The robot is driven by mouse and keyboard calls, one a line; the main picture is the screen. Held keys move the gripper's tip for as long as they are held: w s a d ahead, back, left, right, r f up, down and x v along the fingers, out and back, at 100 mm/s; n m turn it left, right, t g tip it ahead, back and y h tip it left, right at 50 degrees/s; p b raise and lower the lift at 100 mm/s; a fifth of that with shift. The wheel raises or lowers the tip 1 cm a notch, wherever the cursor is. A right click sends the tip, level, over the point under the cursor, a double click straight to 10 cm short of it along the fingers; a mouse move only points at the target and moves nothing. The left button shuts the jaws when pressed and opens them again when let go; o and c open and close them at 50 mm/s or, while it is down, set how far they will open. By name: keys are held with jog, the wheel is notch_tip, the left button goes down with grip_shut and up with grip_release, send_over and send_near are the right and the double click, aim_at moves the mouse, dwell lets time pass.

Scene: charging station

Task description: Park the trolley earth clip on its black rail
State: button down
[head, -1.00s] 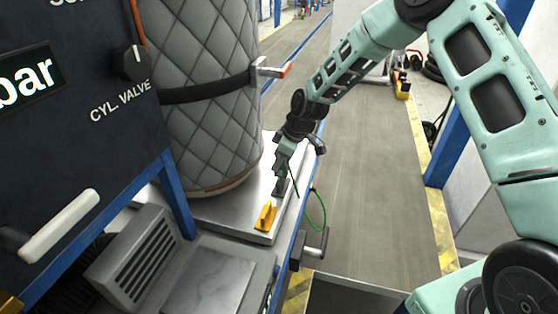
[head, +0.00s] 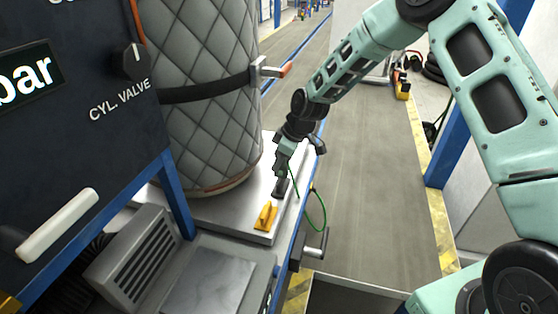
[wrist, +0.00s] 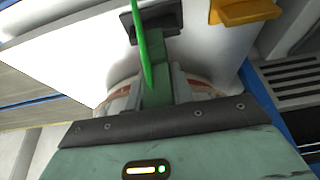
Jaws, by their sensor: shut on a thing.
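My gripper (head: 283,172) points down over the right edge of the pale metal trolley deck, shut on the earth clip. In the wrist view the clip (wrist: 157,90) is a dark green piece between the fingers, with a bright green cable (wrist: 144,55) crossing in front. In the head view the cable (head: 322,212) loops down the trolley's right side. The black rail (head: 279,190) is a small dark piece on the deck just under the fingertips; it also shows in the wrist view (wrist: 127,24). The clip's jaw end meets or overlaps it there; whether it is seated is unclear.
A yellow block (head: 265,215) sits on the deck close in front of the rail. A quilted grey cylinder (head: 205,90) stands left of my gripper. A dark valve panel (head: 80,110) is at the left. The floor aisle (head: 365,190) to the right is open.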

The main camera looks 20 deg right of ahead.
aim_at(279, 170)
jog(key=shift+f+b, duration=1.4)
jog(key=shift+f, duration=0.6)
jog(key=c, duration=1.1)
grip_release()
jog(key=b+v, duration=0.2)
jog(key=v, duration=1.5)
jog(key=shift+s+d+r, duration=0.1)
jog(key=shift+d+r, duration=0.05)
jog(key=shift+d, duration=0.05)
